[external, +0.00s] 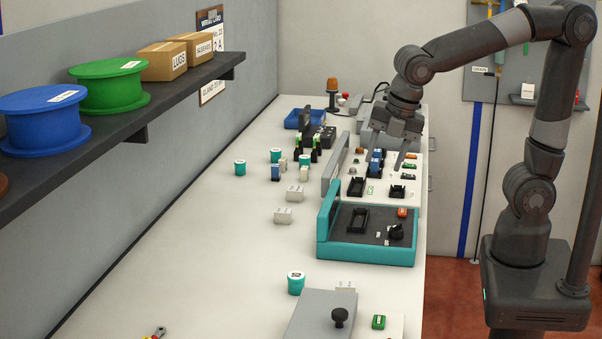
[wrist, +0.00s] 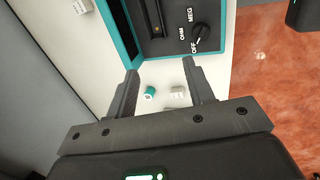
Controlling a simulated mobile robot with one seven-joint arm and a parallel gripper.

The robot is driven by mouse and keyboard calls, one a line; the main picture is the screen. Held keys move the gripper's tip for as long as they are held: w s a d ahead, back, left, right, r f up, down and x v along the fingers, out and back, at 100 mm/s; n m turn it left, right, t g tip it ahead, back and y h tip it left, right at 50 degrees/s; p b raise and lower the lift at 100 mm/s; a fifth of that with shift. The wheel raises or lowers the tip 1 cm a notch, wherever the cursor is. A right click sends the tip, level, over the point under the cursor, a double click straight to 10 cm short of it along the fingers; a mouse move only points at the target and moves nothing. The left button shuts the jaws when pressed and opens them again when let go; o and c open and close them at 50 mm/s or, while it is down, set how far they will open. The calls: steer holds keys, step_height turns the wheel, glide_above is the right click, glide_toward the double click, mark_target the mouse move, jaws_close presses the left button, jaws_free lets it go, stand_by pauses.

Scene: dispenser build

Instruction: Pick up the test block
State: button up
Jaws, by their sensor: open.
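My gripper (external: 388,150) hangs above the white panel at the back right of the bench. In the wrist view its two fingers (wrist: 160,80) are apart with nothing held between them. A small pale labelled block (wrist: 177,96) shows beyond the fingertips beside a teal cup (wrist: 150,92), well below. Similar pale blocks stand in the external view at the middle (external: 283,216), farther back (external: 294,192) and near the front (external: 345,286). Their lettering is too small to read, so I cannot tell which is the test block. A blue part (external: 376,160) shows just below my gripper.
A teal-framed tester (external: 365,253) with a black dial stands on the bench and fills the top of the wrist view. A grey box (external: 318,315) with a black knob is at the front. The shelf (external: 110,128) carries spools and boxes. The bench's left middle is clear.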

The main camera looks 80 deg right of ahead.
steer(key=w+a+f+n+g, duration=0.1)
steer(key=w+a+f+n, duration=0.1)
steer(key=a+n, duration=0.35)
steer(key=w+a+f+n+g, duration=0.1)
steer(key=w+a+f+n, duration=0.15)
steer(key=a+n, duration=0.3)
steer(key=n+g, duration=0.1)
steer(key=n, duration=0.7)
glide_above(343, 277)
step_height(343, 277, down, 5)
steer(key=f, duration=0.3)
steer(key=a+f, duration=0.1)
steer(key=shift+s+f, duration=0.25)
steer(key=shift+f, duration=0.15)
steer(key=f, duration=0.3)
steer(key=d+f, duration=0.1)
steer(key=f, duration=0.1)
steer(key=shift+w+f, duration=0.2)
steer(key=shift+f, duration=0.15)
jaws_close()
